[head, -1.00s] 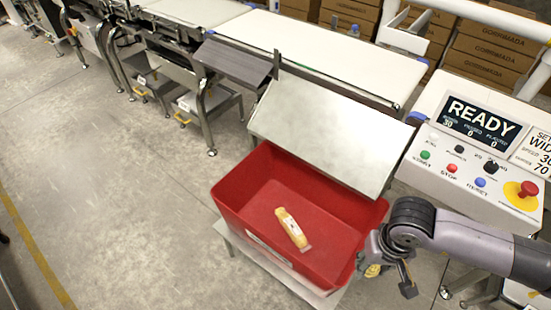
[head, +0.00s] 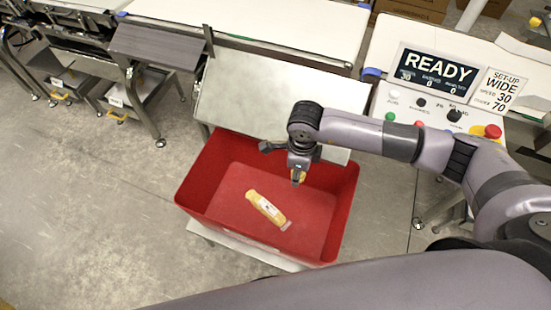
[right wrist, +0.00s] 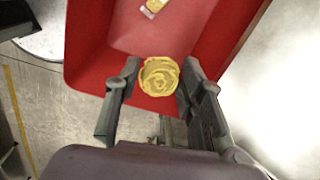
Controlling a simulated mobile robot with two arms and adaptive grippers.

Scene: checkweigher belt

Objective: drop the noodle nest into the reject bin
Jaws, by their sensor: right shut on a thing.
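The noodle nest (right wrist: 159,76) is a round yellow coil between the fingers of my right gripper (right wrist: 152,84) in the right wrist view. In the head view my right gripper (head: 299,178) points down over the right part of the red reject bin (head: 222,215). It is shut on the nest, and only a small yellow part of the nest (head: 301,175) shows there. The bin floor lies below the nest. My left gripper is not in view.
A yellow pack with a white label (head: 265,207) lies on the bin floor. A sloped metal plate (head: 250,98) stands behind the bin, close to my right arm. A control panel with a READY display (head: 438,69) is at the right. Conveyor belts run along the back.

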